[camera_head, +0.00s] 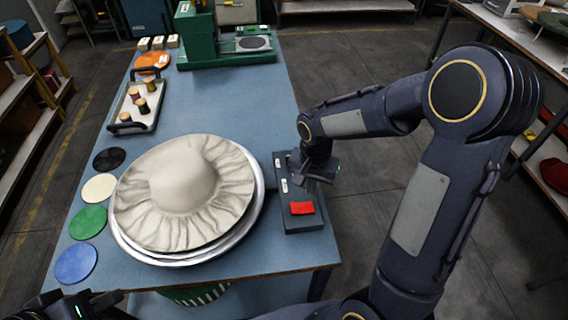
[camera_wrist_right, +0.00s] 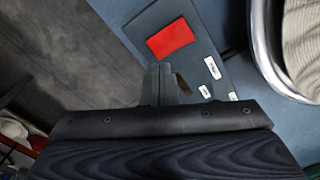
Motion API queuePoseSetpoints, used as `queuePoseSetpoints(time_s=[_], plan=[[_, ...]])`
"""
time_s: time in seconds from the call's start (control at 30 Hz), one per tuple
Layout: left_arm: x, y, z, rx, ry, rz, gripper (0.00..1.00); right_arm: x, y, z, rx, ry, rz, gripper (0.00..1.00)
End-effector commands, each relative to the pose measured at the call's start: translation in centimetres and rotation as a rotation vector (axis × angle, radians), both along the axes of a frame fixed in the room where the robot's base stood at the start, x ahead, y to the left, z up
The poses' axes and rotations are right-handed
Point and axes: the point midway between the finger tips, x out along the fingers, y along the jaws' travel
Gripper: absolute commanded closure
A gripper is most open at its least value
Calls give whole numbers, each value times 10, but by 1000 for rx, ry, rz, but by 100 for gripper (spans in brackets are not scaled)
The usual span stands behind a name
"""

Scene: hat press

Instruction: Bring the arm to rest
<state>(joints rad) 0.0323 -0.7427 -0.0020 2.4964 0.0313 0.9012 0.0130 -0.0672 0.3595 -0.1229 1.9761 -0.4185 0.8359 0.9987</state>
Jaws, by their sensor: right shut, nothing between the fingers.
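My right arm comes in from the right in the head view. Its gripper (camera_head: 322,176) hangs over the dark grey tray (camera_head: 290,222) at the table's right edge. In the right wrist view the right gripper's fingers (camera_wrist_right: 168,84) are shut with nothing between them. A red piece (camera_head: 302,208) lies on the tray, apart from the fingers; it also shows in the right wrist view (camera_wrist_right: 170,39). My left gripper (camera_head: 72,307) is partly in view at the bottom left corner of the head view, and its fingers cannot be made out.
A pale wide-brimmed hat (camera_head: 185,190) rests on a round metal plate (camera_head: 262,196) on the blue table (camera_head: 215,95). Coloured discs (camera_head: 88,222) line the left edge. Floor right of the table is open.

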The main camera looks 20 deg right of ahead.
Motion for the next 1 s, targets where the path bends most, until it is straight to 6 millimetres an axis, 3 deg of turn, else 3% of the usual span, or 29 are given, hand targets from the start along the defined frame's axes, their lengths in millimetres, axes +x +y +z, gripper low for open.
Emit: queuePoseSetpoints(time_s=[0.2, 0.33, 0.5, 0.63, 0.8, 1.0], plan=[[0, 0, 0, 0, 0, 0, 68, -1, 0, 3, 4, -6, 4, 100], [0, 0, 0, 0, 0, 0, 68, -15, -1, 25, 41, -47, 41, 100], [0, 0, 0, 0, 0, 0, 68, -58, 3, 74, 127, -178, 174, 100], [0, 0, 0, 0, 0, 0, 68, -99, 12, 102, 173, -307, 305, 100], [0, 0, 0, 0, 0, 0, 68, -142, 27, 120, 187, -464, 465, 100], [0, 0, 0, 0, 0, 0, 68, -166, 40, 124, 173, -569, 573, 100]])
